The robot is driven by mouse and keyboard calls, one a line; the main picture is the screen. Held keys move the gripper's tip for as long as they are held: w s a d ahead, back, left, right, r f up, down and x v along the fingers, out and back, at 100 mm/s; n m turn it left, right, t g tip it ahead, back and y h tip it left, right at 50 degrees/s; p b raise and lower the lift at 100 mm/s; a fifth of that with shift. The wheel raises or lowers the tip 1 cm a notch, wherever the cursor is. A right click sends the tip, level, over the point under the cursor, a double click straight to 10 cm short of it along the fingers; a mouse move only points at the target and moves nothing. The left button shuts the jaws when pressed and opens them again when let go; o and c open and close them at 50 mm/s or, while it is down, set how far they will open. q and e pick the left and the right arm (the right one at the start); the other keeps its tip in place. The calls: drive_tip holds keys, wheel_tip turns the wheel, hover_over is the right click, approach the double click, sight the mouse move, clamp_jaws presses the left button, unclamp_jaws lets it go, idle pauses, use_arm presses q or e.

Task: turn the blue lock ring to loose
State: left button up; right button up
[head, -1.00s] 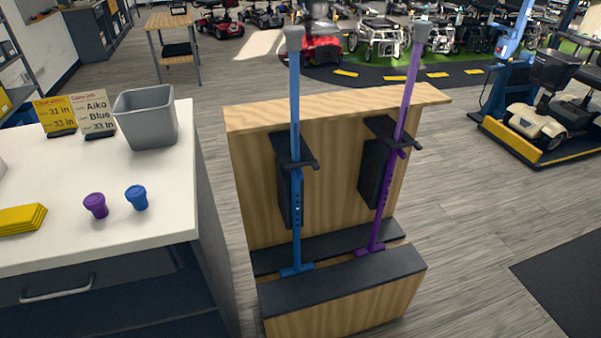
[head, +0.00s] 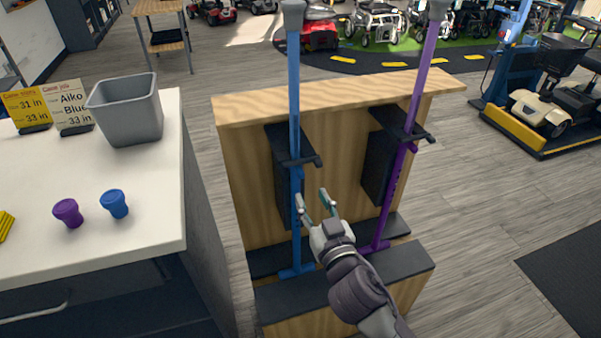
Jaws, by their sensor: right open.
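The blue cane (head: 294,110) stands upright in the wooden rack, held by a black clamp (head: 304,161). The blue lock ring is not clearly distinct at this size; the tube looks darker blue just below the clamp. My right gripper (head: 314,201) is open and empty, low in front of the rack. Its left finger overlaps the blue cane's lower tube in the picture, and its right finger is to the right of the cane. I cannot tell whether it touches. My left gripper is not in view.
A purple cane (head: 420,85) leans in the rack (head: 340,88) to the right, with its own clamp. On the left, a white counter (head: 130,190) bears a grey bin (head: 128,112), a purple cup-shaped piece (head: 68,213), a blue one (head: 115,204) and sign cards.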

sight(302, 179)
drive_tip(key=x, duration=0.8)
drive_tip(key=shift+w+a, duration=0.1)
drive_tip(key=shift+w, duration=0.3)
clamp_jaws()
